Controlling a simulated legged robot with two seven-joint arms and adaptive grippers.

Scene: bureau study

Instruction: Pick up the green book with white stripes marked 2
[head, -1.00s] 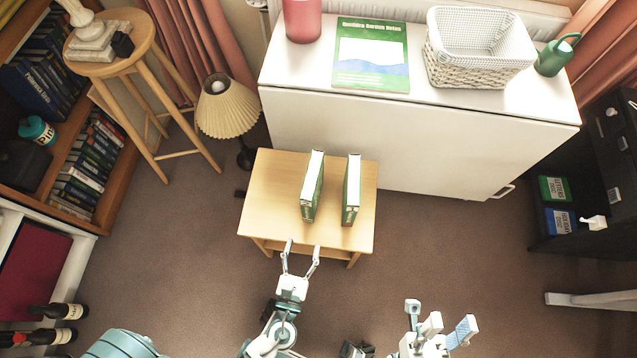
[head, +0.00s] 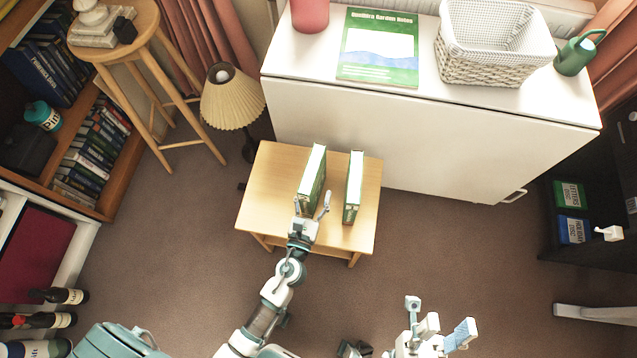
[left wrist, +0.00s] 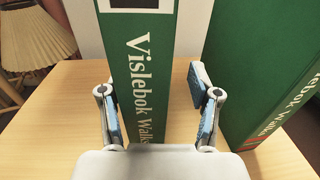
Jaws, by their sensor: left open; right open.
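Two green books with white page edges stand upright on the small wooden table, the left book (head: 312,176) and the right book (head: 354,187). In the left wrist view the left book's spine (left wrist: 143,70) reads "Vislebok Walks", with a white label cut off at the top. The right book (left wrist: 265,65) stands apart from it there. No number 2 or stripes can be read on either. My left gripper (head: 312,206) is open at the left book's near end, its fingers (left wrist: 158,115) on either side of the spine. My right gripper (head: 440,326) is open and empty, away from the table.
The wooden table (head: 261,195) stands against a white cabinet (head: 440,140). A flat green book (head: 380,72), a basket (head: 492,70), a red vase (head: 309,12) and a green watering can (head: 577,55) stand or lie on it. A lamp (head: 231,100) is at left.

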